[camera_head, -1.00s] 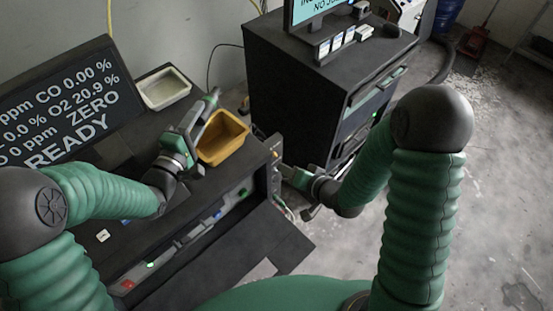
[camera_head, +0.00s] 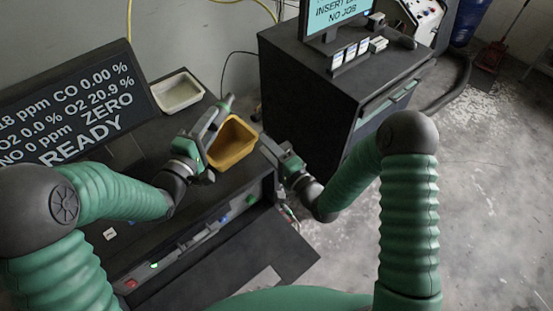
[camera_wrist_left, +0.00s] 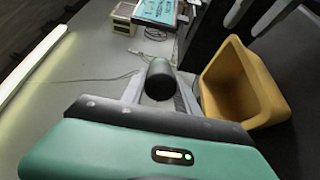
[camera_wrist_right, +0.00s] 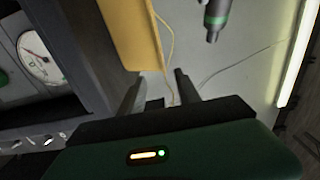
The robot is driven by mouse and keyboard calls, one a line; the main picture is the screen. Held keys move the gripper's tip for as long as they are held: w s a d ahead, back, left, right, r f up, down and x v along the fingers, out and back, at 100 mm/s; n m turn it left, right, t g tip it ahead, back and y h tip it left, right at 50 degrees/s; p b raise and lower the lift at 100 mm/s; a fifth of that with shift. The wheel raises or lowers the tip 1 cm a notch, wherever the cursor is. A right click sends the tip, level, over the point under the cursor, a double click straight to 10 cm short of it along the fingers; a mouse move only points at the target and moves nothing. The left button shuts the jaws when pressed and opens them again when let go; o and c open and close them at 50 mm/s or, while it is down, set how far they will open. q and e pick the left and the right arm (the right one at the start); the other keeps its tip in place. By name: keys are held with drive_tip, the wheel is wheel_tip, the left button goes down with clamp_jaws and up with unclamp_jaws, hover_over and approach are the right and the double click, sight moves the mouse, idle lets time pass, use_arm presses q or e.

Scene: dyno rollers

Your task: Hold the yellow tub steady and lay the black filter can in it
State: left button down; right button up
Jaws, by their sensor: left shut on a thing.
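The yellow tub (camera_head: 236,150) stands open on the dark bench top near its right end. It also shows at the right of the left wrist view (camera_wrist_left: 262,82) and at the top of the right wrist view (camera_wrist_right: 130,35). My left gripper (camera_head: 214,117) is shut on the black filter can (camera_wrist_left: 160,78), a dark cylinder with its round end facing the left wrist camera. The can is held above the bench, just left of the tub. My right gripper (camera_wrist_right: 158,78) is open and empty, close to the tub's right side, with its fingers apart from the tub.
A white tray (camera_head: 178,93) sits at the back of the bench. The readout panel (camera_head: 70,100) stands at the left. A dark cabinet (camera_head: 310,95) with a monitor stands right of the bench. A flap (camera_head: 245,250) juts out at the front.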

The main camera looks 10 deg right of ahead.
use_arm(q)
drive_tip(key=shift+s+d+r, duration=0.1)
drive_tip(key=shift+d, duration=0.05)
use_arm(e)
drive_tip(key=shift+w+a, duration=0.2)
drive_tip(key=shift+w, duration=0.35)
use_arm(q)
drive_tip(key=shift+a, duration=0.5)
use_arm(e)
drive_tip(key=shift+w+a, duration=0.15)
drive_tip(key=shift+a, duration=0.3)
use_arm(q)
drive_tip(key=shift+a, duration=0.2)
use_arm(e)
drive_tip(key=shift+a, duration=0.2)
drive_tip(key=c, duration=0.5)
drive_tip(key=shift+c, duration=1.2)
use_arm(q)
drive_tip(key=shift+s+d, duration=0.15)
drive_tip(key=shift+d, duration=0.3)
use_arm(e)
drive_tip(key=shift+s+d, duration=0.25)
drive_tip(key=shift+d, duration=0.2)
clamp_jaws()
use_arm(q)
drive_tip(key=shift+a, duration=0.2)
use_arm(e)
drive_tip(key=shift+a+f, duration=0.1)
drive_tip(key=shift+a, duration=0.05)
